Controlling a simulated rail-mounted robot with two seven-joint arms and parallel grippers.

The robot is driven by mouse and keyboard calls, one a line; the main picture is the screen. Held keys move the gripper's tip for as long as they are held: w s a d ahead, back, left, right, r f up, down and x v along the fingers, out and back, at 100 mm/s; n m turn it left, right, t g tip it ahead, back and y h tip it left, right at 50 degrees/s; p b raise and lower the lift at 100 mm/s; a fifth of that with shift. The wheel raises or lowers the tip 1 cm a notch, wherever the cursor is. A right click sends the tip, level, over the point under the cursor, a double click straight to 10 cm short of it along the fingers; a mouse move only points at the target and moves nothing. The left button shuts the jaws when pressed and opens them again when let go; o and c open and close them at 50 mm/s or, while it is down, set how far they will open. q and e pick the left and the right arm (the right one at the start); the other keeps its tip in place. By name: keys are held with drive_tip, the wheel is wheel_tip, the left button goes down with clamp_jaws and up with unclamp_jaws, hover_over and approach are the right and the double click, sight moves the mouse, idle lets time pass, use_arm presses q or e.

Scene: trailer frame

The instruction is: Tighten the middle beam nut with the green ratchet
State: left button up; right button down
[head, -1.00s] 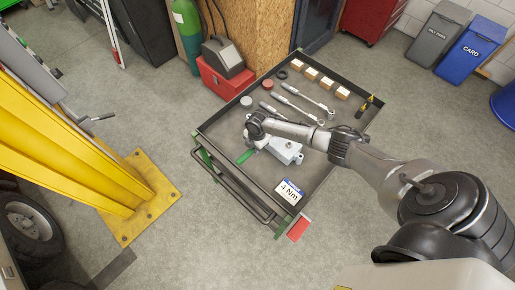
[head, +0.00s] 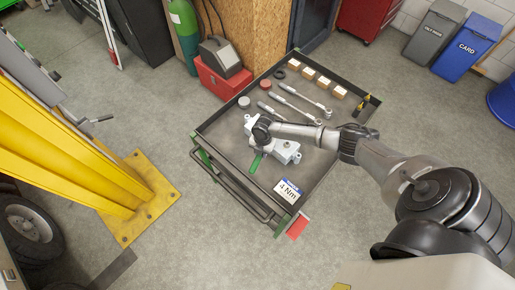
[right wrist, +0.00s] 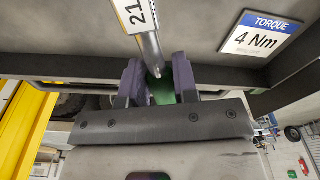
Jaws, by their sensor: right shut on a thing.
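My right gripper (head: 272,141) is over the dark tool cart, and its fingertips are hidden from above in the head view. The green ratchet's handle (head: 255,162) pokes out under its near side. In the right wrist view, the right gripper (right wrist: 159,86) is shut with its dark fingers around the green handle (right wrist: 162,94). A metal shaft with a white tag marked 21 (right wrist: 135,14) runs up from between the fingers. The yellow beam (head: 75,155) stands at the left on a bolted base plate (head: 152,218). I cannot make out the middle beam nut. My left gripper is not visible.
The cart (head: 232,172) also holds two metal wrenches (head: 305,101), small boxes (head: 324,82), round tins and a "4 Nm" sign (head: 288,191). A red toolbox (head: 222,82) stands behind it. Clear floor lies between the cart and the beam.

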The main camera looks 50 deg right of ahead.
drive_tip(key=s+d+n+b, duration=0.1)
drive_tip(key=s+d+n, duration=0.4)
drive_tip(key=s+n, duration=0.2)
drive_tip(key=shift+s+d+n+g+h+b, duration=0.2)
drive_tip(key=shift+n+g+h+b, duration=0.15)
drive_tip(key=shift+n, duration=0.35)
drive_tip(key=shift+w, duration=0.1)
drive_tip(key=shift+w+a+m+p, duration=0.35)
drive_tip(key=shift+w+a+m, duration=0.25)
drive_tip(key=shift+a+m, duration=0.25)
